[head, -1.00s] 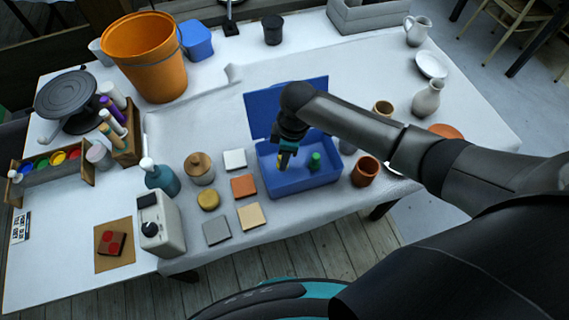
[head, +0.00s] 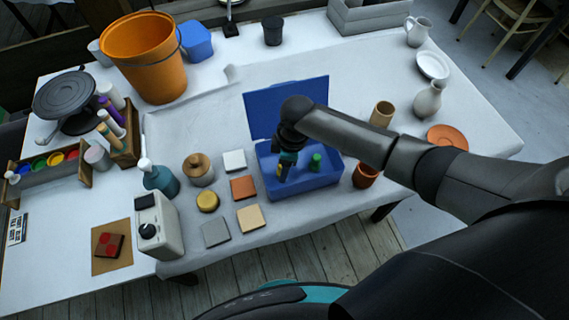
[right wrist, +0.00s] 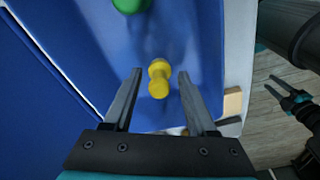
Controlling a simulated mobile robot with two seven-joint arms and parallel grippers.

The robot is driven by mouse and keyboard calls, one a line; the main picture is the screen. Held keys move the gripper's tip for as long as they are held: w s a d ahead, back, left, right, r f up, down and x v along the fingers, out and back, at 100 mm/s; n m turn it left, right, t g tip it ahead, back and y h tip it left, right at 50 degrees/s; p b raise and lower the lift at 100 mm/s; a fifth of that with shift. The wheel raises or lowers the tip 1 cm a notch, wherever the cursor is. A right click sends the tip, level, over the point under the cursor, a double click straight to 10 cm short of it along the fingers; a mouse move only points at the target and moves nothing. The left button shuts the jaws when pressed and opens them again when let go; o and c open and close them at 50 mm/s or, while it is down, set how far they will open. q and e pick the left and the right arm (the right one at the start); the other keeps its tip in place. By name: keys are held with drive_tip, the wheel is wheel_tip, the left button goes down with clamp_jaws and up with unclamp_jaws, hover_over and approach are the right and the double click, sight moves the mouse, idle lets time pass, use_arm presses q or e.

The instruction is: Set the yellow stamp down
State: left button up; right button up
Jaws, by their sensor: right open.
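The open-lidded blue box (head: 303,186) stands near the front edge of the table. My right gripper (head: 283,174) reaches down into its left part. In the right wrist view the yellow stamp (right wrist: 159,78) is inside the box, ahead of and between the spread fingers of my right gripper (right wrist: 158,78), with a gap on both sides. The green stamp (head: 316,161) stands in the box to the right; its edge also shows in the right wrist view (right wrist: 130,4). My left gripper (right wrist: 281,88) shows only at the right of the right wrist view, its fingers apart and empty.
Left of the box lie several square tiles, among them an orange one (head: 243,187), and a round yellow piece (head: 207,201). A terracotta cup (head: 365,176) stands close to the box's right side. The raised blue lid (head: 287,103) is behind the box.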

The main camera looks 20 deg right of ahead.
wheel_tip(320, 180, up, 12)
drive_tip(key=d+p, duration=0.1)
drive_tip(key=p, duration=0.2)
drive_tip(key=shift+s+d+r, duration=0.15)
drive_tip(key=shift+s+d, duration=0.05)
drive_tip(key=shift+s, duration=0.05)
